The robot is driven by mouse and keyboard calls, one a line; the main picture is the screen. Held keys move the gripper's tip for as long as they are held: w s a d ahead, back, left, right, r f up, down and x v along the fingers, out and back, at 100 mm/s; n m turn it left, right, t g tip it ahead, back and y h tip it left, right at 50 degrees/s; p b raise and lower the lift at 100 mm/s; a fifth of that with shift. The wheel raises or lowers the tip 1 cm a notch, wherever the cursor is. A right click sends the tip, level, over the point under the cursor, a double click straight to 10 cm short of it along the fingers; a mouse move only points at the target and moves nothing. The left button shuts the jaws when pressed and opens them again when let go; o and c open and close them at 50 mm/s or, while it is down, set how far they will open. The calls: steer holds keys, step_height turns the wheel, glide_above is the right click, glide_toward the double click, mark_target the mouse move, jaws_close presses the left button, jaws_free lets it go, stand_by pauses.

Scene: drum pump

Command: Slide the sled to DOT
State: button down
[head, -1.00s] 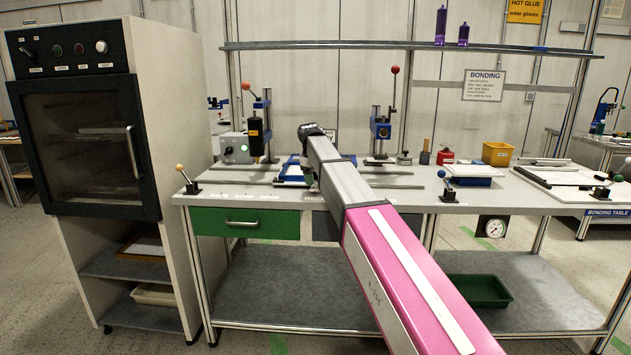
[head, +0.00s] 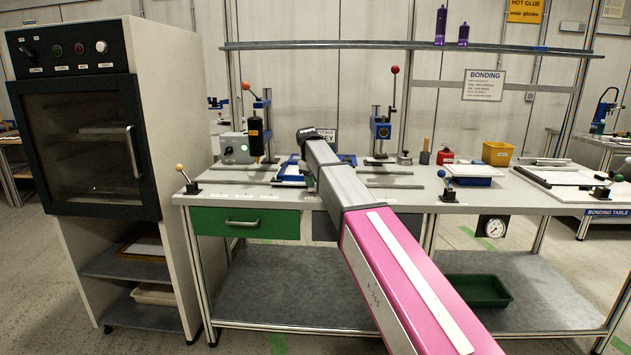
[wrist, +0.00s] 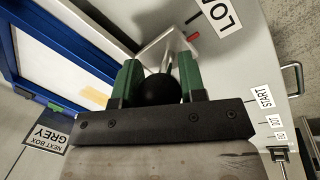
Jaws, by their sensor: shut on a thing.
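The sled (head: 290,171) is a blue-framed tray with a pale panel, on the bench behind my arm in the head view. In the wrist view its blue frame (wrist: 75,40) fills the upper left. My gripper (wrist: 158,85) has green fingers, shut on a black ball knob (wrist: 160,90) in front of a pale metal bracket. A small red tip (wrist: 193,37) shows by the bracket. Labels on the bench read START (wrist: 262,98) and DOT (wrist: 276,121), right of my gripper. My arm hides part of the sled in the head view.
A black cylinder on a press stand (head: 256,135) stands behind the sled at left, and a blue press (head: 381,128) at right. A ball-topped lever (head: 188,180) is at the bench's left front. A card reading NEXT BOX GREY (wrist: 45,138) lies lower left.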

steer(key=a, duration=2.6)
steer(key=shift+w+a, duration=0.15)
steer(key=shift+w, duration=0.25)
steer(key=c, duration=0.7)
jaws_free()
steer(key=r, duration=0.3)
steer(key=s+r, duration=0.1)
steer(key=r, duration=0.3)
steer(key=a+r, duration=0.1)
steer(key=r, duration=0.2)
steer(key=shift+s+a+r, duration=0.1)
steer(key=shift+s+r, duration=0.25)
